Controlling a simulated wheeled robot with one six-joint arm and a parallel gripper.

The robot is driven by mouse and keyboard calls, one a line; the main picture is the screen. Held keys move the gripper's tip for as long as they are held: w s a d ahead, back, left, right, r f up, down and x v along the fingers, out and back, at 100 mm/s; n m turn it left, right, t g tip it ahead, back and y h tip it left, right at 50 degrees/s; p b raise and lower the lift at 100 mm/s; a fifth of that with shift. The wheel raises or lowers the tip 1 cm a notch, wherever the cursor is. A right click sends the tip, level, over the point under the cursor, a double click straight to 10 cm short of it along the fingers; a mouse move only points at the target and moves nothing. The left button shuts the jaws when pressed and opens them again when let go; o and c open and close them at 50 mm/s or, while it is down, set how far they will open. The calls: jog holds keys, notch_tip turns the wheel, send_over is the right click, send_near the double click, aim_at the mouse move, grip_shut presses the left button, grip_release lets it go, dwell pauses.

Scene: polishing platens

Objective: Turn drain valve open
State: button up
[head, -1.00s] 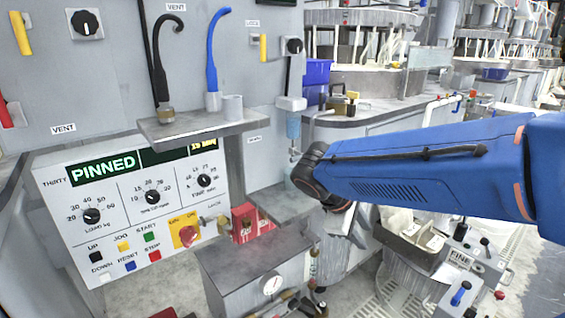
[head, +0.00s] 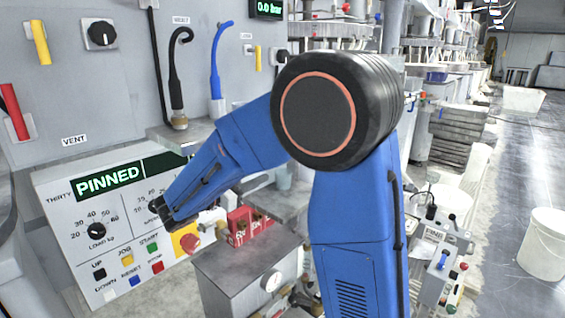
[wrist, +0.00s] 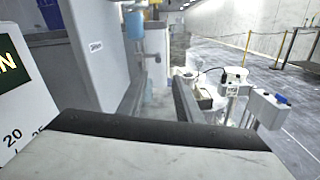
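I cannot make out a drain valve for certain. In the wrist view a small blurred label (wrist: 95,47) is on a grey cabinet wall, left of a blue cylinder (wrist: 134,24) with pipework below it. In the head view my forearm reaches down left in front of that panel (head: 75,205), and my gripper cannot be clearly seen. My elbow and upper arm cover the middle.
A grey box with a gauge (head: 271,281) and a red holder (head: 240,226) stand by the panel. A shelf with black and blue hoses (head: 214,65) is above. A control stand (head: 436,262) and white bucket (head: 541,245) are at the right. Open floor lies beyond.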

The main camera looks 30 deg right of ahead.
jog(key=x, duration=1.7)
jog(key=shift+w+r, duration=0.15)
jog(key=shift+w, duration=0.1)
grip_shut()
